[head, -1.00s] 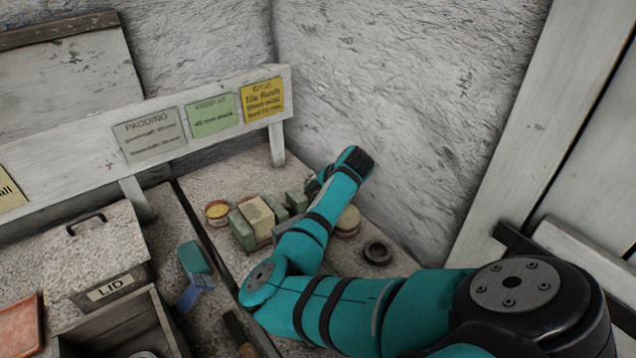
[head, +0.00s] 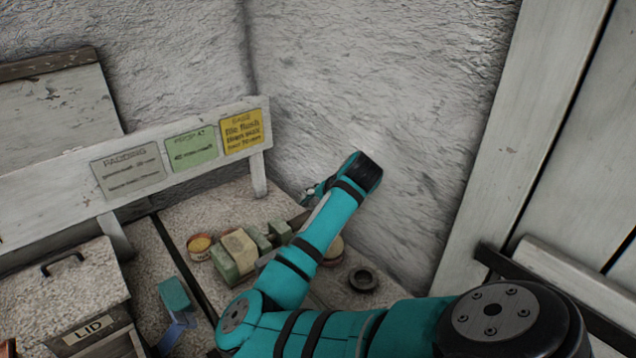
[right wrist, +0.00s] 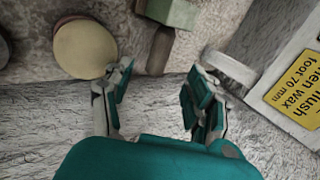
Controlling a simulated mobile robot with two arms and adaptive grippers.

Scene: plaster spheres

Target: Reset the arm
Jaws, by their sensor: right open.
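My right arm (head: 322,235) is teal with black bands and reaches over the worktop toward the back corner. My right gripper (head: 312,192) is partly hidden behind its own wrist in the head view. In the right wrist view my right gripper (right wrist: 158,92) has its two teal and grey fingers spread wide, with nothing between them. It points over the worktop near the rough wall. My left gripper is in neither view.
Green and tan blocks (head: 238,250), a round tin (head: 199,246) and a black ring (head: 363,279) lie on the worktop. A lidded box (head: 70,290) stands at left. The sign board (head: 110,172) runs behind. A round pale disc (right wrist: 85,48) lies near the fingers. The rough wall (head: 400,100) is close.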

